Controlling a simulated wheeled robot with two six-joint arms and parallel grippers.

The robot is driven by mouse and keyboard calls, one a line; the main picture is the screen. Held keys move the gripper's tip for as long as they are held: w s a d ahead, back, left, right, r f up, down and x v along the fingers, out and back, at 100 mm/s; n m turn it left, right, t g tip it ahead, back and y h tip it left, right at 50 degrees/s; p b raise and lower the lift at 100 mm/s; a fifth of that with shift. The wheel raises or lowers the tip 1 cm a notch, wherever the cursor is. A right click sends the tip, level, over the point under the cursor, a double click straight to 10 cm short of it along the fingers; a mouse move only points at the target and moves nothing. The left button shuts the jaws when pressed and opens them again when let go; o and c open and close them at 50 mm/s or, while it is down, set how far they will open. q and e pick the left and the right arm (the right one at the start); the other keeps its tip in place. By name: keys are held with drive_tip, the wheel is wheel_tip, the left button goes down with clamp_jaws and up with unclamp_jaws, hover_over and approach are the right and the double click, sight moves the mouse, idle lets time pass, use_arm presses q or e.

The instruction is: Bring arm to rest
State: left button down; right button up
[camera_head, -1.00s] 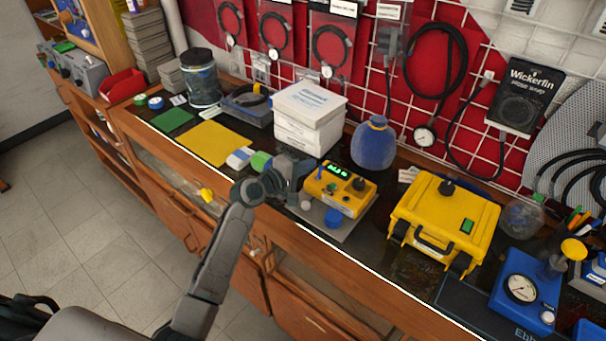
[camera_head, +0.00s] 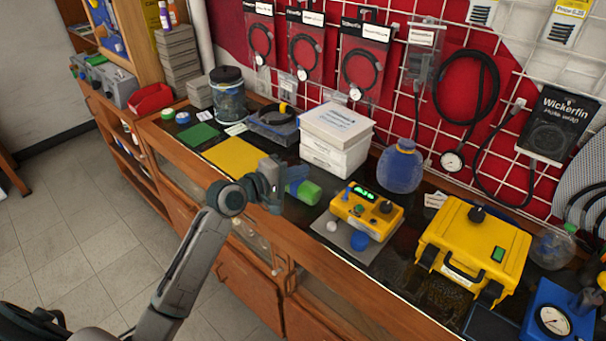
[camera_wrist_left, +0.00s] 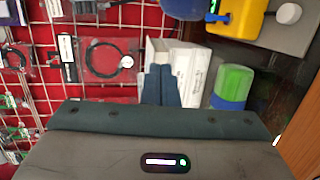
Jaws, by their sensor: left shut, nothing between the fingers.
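My left gripper (camera_head: 277,178) is above the front part of the bench, just left of a green cylinder (camera_head: 303,192). In the left wrist view its two dark fingers (camera_wrist_left: 161,82) are together with nothing between them. The green cylinder with a blue lower part (camera_wrist_left: 232,87) stands apart from the fingers, to their right in that view. My left arm comes in from the lower left in the head view, bent at a joint behind the gripper. My right gripper is not in view.
A yellow tester (camera_head: 366,208) sits on a grey plate (camera_head: 385,245) right of the gripper. White boxes (camera_head: 337,125) and a blue bottle (camera_head: 400,168) stand behind. A yellow case (camera_head: 480,240) is farther right. A yellow mat (camera_head: 236,157) lies behind the arm. The floor (camera_head: 75,240) at left is clear.

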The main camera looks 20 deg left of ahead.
use_arm(q)
drive_tip(key=s+d+f+m+g+y, duration=0.2)
drive_tip(key=s+f+m+g+y, duration=0.3)
drive_tip(key=s+f, duration=0.85)
drive_tip(key=s+a+f+m+g+y, duration=0.2)
drive_tip(key=s+m+g, duration=0.15)
drive_tip(key=s, duration=0.75)
drive_tip(key=s+a+f+m+g+y, duration=0.25)
drive_tip(key=s+m, duration=0.25)
drive_tip(key=s, duration=0.6)
drive_tip(key=s+a+f, duration=0.1)
drive_tip(key=a+f, duration=0.1)
drive_tip(key=f, duration=1.4)
drive_tip(key=a+f, duration=0.2)
drive_tip(key=f, duration=1.5)
drive_tip(key=s+f+g, duration=0.1)
drive_tip(key=s+f, duration=1.6)
drive_tip(key=s, duration=0.1)
drive_tip(key=shift+a+f+n+g+h+b, duration=0.3)
drive_tip(key=shift+f+n+h+b, duration=0.05)
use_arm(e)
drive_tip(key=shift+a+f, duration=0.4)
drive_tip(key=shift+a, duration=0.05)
